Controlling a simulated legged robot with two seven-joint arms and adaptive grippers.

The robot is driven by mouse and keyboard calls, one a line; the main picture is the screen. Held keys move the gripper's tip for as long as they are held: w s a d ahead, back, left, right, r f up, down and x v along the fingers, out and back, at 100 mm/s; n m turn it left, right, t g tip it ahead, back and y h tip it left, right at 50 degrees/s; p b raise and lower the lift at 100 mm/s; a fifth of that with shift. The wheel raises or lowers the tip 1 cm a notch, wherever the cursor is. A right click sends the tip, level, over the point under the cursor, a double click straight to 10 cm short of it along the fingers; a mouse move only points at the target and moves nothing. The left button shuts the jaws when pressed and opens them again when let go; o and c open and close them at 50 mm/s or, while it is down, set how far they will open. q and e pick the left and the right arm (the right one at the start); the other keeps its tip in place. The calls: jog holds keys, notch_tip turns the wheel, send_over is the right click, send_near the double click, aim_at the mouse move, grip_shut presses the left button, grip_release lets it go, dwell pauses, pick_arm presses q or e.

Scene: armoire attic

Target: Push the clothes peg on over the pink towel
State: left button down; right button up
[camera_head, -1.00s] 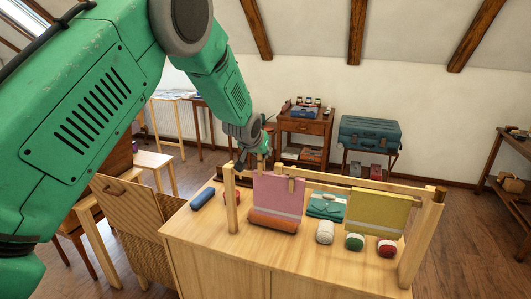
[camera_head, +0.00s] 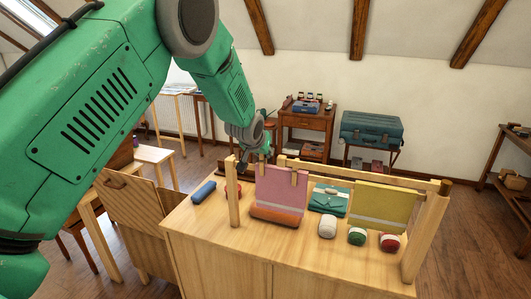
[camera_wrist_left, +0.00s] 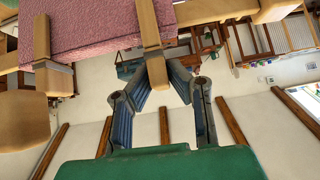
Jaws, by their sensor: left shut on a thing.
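The pink towel (camera_head: 279,188) hangs over the wooden rail at its left part, and shows at the top left in the left wrist view (camera_wrist_left: 95,28). My left gripper (camera_head: 262,156) is at the rail, by the towel's upper left corner. In the left wrist view my left gripper (camera_wrist_left: 172,72) is shut on a wooden clothes peg (camera_wrist_left: 151,38). That peg overlaps the towel's edge there; how far it sits over the cloth I cannot tell. A second peg (camera_head: 293,178) sits on the towel further right, and shows at left in the wrist view (camera_wrist_left: 41,42). My right gripper is not in view.
The rail's left post (camera_head: 232,190) and right post (camera_head: 425,235) stand on a wooden cabinet (camera_head: 215,240). A yellow towel (camera_head: 385,205) hangs at right.

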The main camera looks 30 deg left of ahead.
pick_arm(q)
jog(key=shift+a+f, duration=0.15)
jog(key=shift+f, duration=0.1)
jog(key=shift+d+f, duration=0.2)
jog(key=shift+d, duration=0.3)
jog(key=c, duration=1.5)
grip_release()
jog(key=shift+a, duration=0.1)
jog(key=shift+o, duration=0.2)
jog(key=shift+a, duration=0.2)
jog(key=shift+f, duration=0.1)
